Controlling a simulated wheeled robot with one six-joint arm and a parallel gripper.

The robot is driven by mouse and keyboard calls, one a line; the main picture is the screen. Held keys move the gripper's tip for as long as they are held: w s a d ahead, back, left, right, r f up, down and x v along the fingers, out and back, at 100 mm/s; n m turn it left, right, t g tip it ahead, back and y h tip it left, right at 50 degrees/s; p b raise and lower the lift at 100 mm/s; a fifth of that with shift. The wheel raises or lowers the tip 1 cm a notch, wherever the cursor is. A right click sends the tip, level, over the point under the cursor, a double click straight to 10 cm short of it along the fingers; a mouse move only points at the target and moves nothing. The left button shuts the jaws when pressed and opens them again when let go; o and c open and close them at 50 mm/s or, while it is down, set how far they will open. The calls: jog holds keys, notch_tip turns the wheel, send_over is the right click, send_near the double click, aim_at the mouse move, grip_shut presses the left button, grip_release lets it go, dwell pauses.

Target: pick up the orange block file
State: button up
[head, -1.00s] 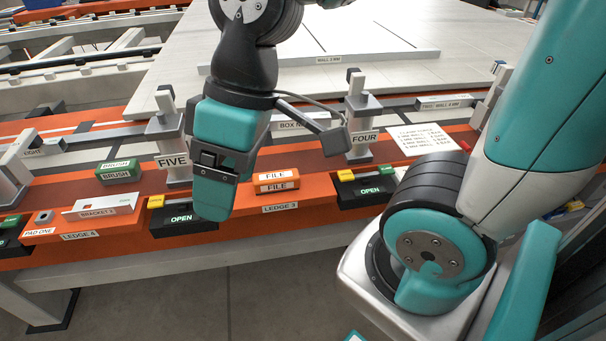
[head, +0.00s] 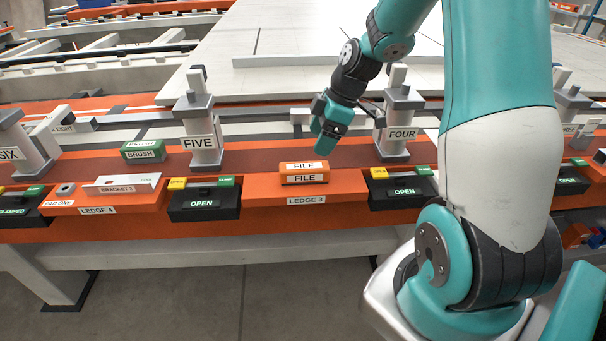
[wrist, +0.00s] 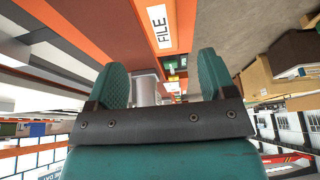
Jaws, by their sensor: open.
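The orange block file (head: 304,173), labelled FILE on its top and front, sits on the orange ledge 3 (head: 340,189) in the head view. My gripper (head: 325,142) is in the air above and slightly right of the file, apart from it. In the wrist view the two teal fingers of my gripper (wrist: 164,80) stand apart with nothing between them. The file's orange side and white FILE label (wrist: 158,27) show at the top of the wrist view, beyond the fingers. Part of the file is cut off by that view's upper edge.
Clamp post FIVE (head: 203,143) stands left of the file and clamp post FOUR (head: 399,134) stands close right of my gripper. Black OPEN switch boxes (head: 204,204) flank ledge 3.

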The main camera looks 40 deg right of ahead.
aim_at(305, 165)
jog(key=x, duration=1)
jog(key=c, duration=1.2)
jog(key=shift+c, duration=0.2)
notch_tip(305, 165, up, 20)
jog(key=p, duration=0.1)
